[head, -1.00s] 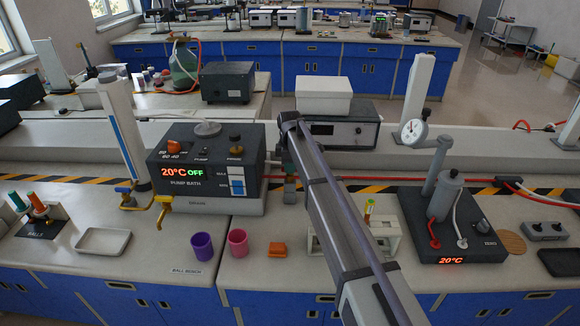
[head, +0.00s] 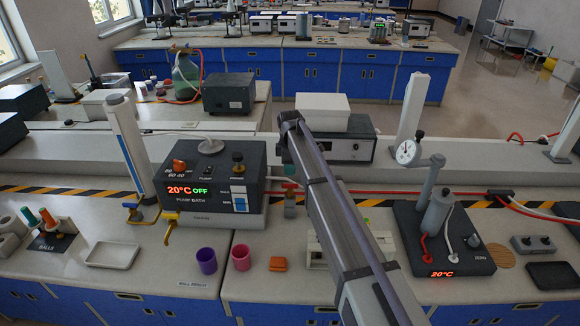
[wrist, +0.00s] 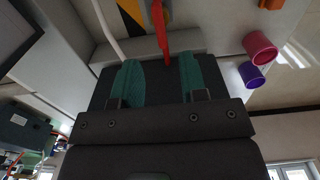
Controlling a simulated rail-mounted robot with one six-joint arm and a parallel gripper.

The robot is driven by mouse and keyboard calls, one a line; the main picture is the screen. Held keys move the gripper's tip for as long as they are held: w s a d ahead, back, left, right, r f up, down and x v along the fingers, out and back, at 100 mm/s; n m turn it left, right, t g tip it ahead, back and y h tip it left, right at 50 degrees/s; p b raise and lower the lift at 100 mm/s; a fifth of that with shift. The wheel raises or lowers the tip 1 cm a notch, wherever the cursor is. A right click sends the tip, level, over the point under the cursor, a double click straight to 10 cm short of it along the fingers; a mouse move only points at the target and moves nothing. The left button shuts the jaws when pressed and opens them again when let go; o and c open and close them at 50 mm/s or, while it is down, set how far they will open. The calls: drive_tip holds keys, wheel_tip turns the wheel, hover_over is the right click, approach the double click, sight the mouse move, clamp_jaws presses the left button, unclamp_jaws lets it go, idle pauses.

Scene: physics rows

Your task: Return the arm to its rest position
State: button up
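My arm (head: 335,215) runs from the lower right up to a bent joint above the bench. My gripper is not clearly visible in the head view, where the arm covers part of the bench. In the wrist view my gripper (wrist: 161,80) has two teal fingers spread apart, with nothing held between them. A red part (wrist: 160,28) shows beyond the fingertips; its distance from them is unclear.
The pump bath (head: 212,185) stands left of the arm, reading 20°C OFF. A purple cup (head: 207,261), a pink cup (head: 241,258) and an orange block (head: 278,264) stand in front. A dark apparatus (head: 440,240) stands right. A white tray (head: 112,252) lies left.

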wheel_tip(320, 180, up, 3)
drive_tip(key=shift+f+p, duration=0.1)
drive_tip(key=shift+p, duration=0.45)
drive_tip(key=s+d+m+b, duration=0.1)
drive_tip(key=s+d+m, duration=0.5)
drive_tip(key=s, duration=0.6)
drive_tip(key=s+d+f+m, duration=0.1)
drive_tip(key=s+d+m, duration=0.5)
drive_tip(key=s+d, duration=0.4)
drive_tip(key=s+d+f+m+b, duration=0.1)
drive_tip(key=s+d+m, duration=0.5)
drive_tip(key=s, duration=0.9)
drive_tip(key=shift+s+d+f+m+b, duration=0.2)
drive_tip(key=shift+d+f+m+b, duration=0.1)
drive_tip(key=shift+d, duration=0.65)
